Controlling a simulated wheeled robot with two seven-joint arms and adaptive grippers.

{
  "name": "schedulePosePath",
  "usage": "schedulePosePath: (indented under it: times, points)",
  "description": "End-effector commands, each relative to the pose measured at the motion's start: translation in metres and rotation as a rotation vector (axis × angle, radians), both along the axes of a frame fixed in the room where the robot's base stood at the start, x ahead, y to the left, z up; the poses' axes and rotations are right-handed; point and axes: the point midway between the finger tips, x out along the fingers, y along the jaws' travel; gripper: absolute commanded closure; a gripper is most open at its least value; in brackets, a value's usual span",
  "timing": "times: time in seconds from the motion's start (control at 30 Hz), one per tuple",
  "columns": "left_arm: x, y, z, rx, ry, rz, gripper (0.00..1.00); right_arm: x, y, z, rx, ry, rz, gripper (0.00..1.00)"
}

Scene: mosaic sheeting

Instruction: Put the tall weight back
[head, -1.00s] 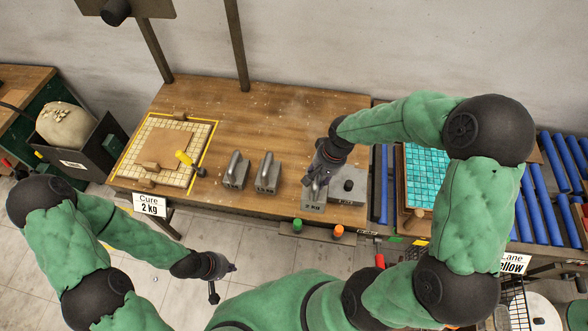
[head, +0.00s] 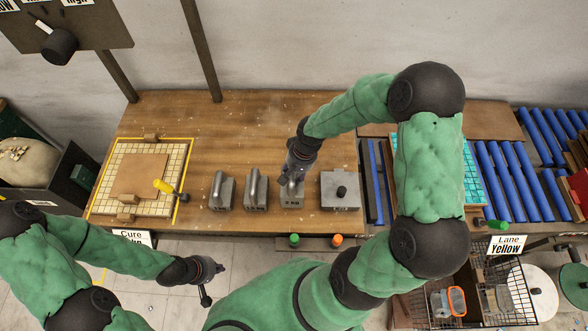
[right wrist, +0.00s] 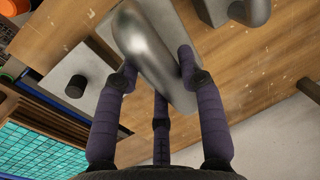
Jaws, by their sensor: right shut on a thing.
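A grey metal weight with an arched handle (head: 291,200) is in my right gripper (head: 292,178), on the wooden bench at the right end of a row of similar weights. In the right wrist view, my right gripper (right wrist: 158,78) is closed around its handle (right wrist: 145,45). I cannot tell whether its base touches the bench. Two matching handled weights (head: 221,192) and (head: 255,190) stand upright to its left. A low, wide grey weight with a black knob (head: 340,195) sits to its right. My left gripper (head: 214,270) hangs in front of the bench, away from the weights; its finger opening is unclear.
A tiled mosaic sheet (head: 105,205) with a brown board and a yellow-handled tool (head: 165,187) lies at the bench's left. Green (head: 294,240) and orange (head: 336,240) knobs are at the front edge. The bench behind the weights is clear.

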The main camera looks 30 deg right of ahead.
Motion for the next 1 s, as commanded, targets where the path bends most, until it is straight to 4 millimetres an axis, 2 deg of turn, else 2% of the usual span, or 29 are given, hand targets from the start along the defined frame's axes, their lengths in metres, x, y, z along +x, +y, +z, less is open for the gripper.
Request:
schedulePosePath:
  times: [0.23, 0.57, 1.0]
  points:
    - [0.0, 0.0, -0.001, 0.0, -0.001, 0.0, 1.0, 0.004, -0.002, -0.006, -0.002, -0.01, -0.003, 1.0]
    - [0.0, 0.0, -0.006, 0.0, -0.001, 0.0, 1.0, 0.003, -0.002, -0.038, -0.002, -0.008, -0.003, 1.0]
    - [0.0, 0.0, -0.009, 0.0, -0.001, 0.0, 1.0, 0.004, -0.002, -0.043, -0.002, -0.01, -0.003, 1.0]
